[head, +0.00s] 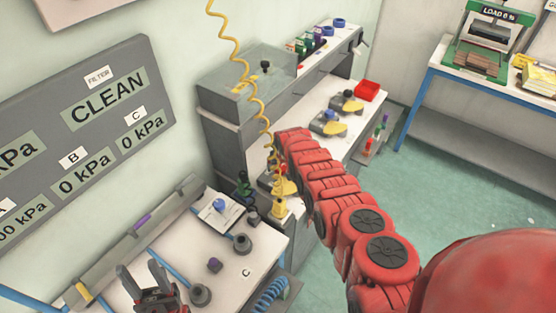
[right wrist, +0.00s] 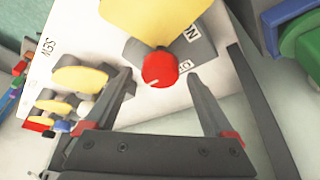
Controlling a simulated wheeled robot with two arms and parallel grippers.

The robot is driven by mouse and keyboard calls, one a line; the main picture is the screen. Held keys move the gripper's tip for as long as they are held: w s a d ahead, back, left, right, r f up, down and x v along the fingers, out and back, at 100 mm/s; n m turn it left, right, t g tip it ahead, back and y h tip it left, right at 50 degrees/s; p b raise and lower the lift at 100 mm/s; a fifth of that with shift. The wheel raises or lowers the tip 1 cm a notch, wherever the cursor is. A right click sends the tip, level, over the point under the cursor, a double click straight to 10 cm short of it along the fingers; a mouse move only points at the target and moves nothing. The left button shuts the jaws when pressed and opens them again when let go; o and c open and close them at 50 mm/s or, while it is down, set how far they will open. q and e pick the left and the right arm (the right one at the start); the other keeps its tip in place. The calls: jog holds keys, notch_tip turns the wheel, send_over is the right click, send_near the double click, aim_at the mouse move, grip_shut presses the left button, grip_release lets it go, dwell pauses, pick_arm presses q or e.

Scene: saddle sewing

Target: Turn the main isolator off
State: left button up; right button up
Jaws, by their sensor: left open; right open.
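In the right wrist view a red round knob (right wrist: 159,70) with a small pale mark sits on a grey block (right wrist: 192,62) with a yellow part above it. A label by the block reads "ON"; a second label, partly hidden, starts with "O". My right gripper (right wrist: 161,84) is open, with one finger on each side of the knob; I cannot tell if they touch it. In the head view my red right arm reaches to the bench and hides most of this spot. My left gripper (head: 139,264) is open and empty at the bottom left, above the near white table.
The right wrist view shows a white panel (right wrist: 108,30) marked "SEW" with several yellow parts. In the head view a coiled yellow cord (head: 256,95) hangs near my right arm. The near table (head: 225,262) carries dark knobs. A red tray (head: 367,91) stands further along the bench.

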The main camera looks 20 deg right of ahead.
jog(key=shift+f, duration=0.2)
jog(key=shift+s+r, duration=0.1)
jog(key=shift+r, duration=0.1)
jog(key=shift+c, duration=0.3)
grip_shut()
